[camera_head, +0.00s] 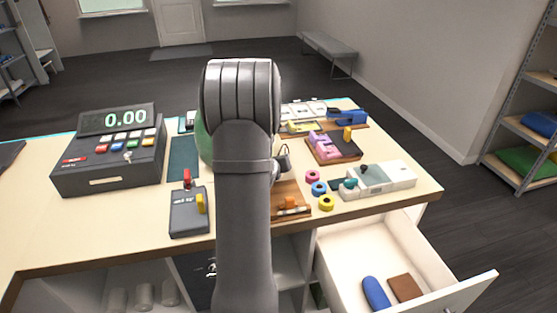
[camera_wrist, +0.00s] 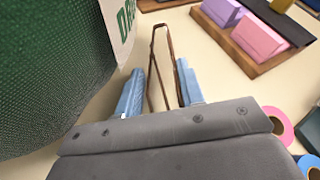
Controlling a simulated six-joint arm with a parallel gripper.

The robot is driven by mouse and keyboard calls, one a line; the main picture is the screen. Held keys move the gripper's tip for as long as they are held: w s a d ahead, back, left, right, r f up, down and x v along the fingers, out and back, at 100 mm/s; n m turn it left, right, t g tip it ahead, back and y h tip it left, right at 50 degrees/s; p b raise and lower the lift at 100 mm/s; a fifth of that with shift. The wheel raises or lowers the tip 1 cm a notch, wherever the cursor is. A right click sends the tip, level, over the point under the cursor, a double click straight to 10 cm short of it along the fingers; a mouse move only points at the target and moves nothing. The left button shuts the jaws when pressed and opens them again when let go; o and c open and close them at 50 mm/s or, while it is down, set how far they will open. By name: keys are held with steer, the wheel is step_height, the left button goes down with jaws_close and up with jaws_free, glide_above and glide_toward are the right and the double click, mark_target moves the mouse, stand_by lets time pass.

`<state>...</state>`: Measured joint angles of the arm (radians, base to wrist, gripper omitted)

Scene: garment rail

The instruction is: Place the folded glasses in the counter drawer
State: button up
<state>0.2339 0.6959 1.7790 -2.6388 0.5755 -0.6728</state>
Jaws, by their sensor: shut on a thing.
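In the wrist view my gripper (camera_wrist: 160,68) has two blue fingers, one on each side of a thin brown frame (camera_wrist: 152,70), which looks like the folded glasses. It is shut on this frame, which sticks out beyond the fingertips over the pale counter top. In the head view my arm hides the fingers and the glasses. The counter drawer (camera_head: 376,242) is pulled open at the lower right. Inside it a blue oblong case (camera_head: 376,293) and a brown flat item (camera_head: 405,288) lie near the front, with bare floor behind them.
A green bag (camera_wrist: 50,75) stands close on the left of my gripper. A wooden tray with pink and purple blocks (camera_wrist: 245,30) is at the right. The counter (camera_head: 110,210) also bears a cash register (camera_head: 110,150), a card reader (camera_head: 190,212), coloured rings (camera_head: 319,188) and a white device (camera_head: 385,180).

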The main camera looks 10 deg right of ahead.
steer(key=shift+f, duration=0.15)
steer(key=o, duration=1.2)
steer(key=shift+a+r, duration=0.1)
steer(key=shift+r, duration=0.1)
steer(key=v, duration=1.1)
steer(key=shift+s+r, duration=0.15)
steer(key=shift+s, duration=0.05)
steer(key=shift+s+a, duration=0.15)
steer(key=shift+s, duration=0.05)
steer(key=shift+c, duration=1.1)
